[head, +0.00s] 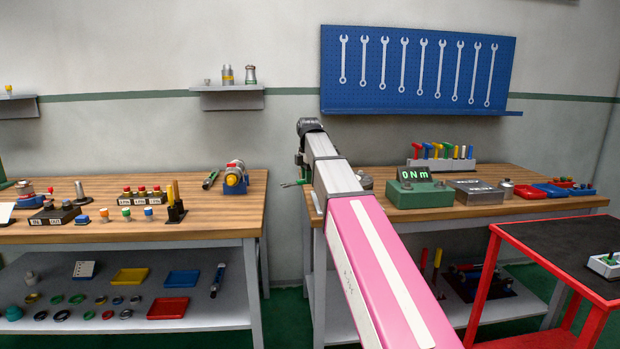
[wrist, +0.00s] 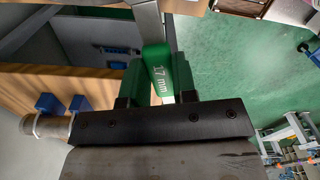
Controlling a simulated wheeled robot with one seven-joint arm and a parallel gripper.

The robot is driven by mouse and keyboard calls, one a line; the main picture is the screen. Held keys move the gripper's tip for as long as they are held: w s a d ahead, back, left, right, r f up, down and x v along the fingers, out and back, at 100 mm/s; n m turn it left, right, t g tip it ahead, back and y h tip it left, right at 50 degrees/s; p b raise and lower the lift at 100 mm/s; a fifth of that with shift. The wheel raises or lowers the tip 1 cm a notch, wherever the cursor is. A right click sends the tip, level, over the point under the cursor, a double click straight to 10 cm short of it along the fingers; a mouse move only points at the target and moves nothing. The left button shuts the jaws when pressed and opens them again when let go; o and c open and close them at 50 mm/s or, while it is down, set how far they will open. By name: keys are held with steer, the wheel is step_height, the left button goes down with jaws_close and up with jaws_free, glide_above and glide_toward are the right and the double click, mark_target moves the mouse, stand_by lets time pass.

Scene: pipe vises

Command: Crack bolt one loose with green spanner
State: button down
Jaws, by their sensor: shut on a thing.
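My gripper (wrist: 158,88) is shut on the green spanner (wrist: 160,62), whose handle is marked 17 mm. The spanner's bare metal shank runs up out of the top of the wrist view, so its working end is out of sight. In the head view my arm reaches forward over the gap between the two benches. A clamped pipe fitting (head: 235,178) with a yellow face sits on the left bench. I cannot make out bolt one.
The left bench (head: 150,226) holds fittings and coloured caps. The right bench (head: 480,209) holds a green box reading 0 Nm (head: 418,190) and trays. Several spanners hang on a blue board (head: 420,100). A red cart (head: 560,250) stands at right. Green floor lies between the benches.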

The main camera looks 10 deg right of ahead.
mark_target(301, 180)
steer(key=shift+s+a, duration=0.25)
steer(key=shift+a, duration=0.5)
steer(key=shift+s+a, duration=0.2)
steer(key=shift+a, duration=0.5)
steer(key=shift+r, duration=0.2)
steer(key=shift+r, duration=0.45)
steer(key=shift+r, duration=1.5)
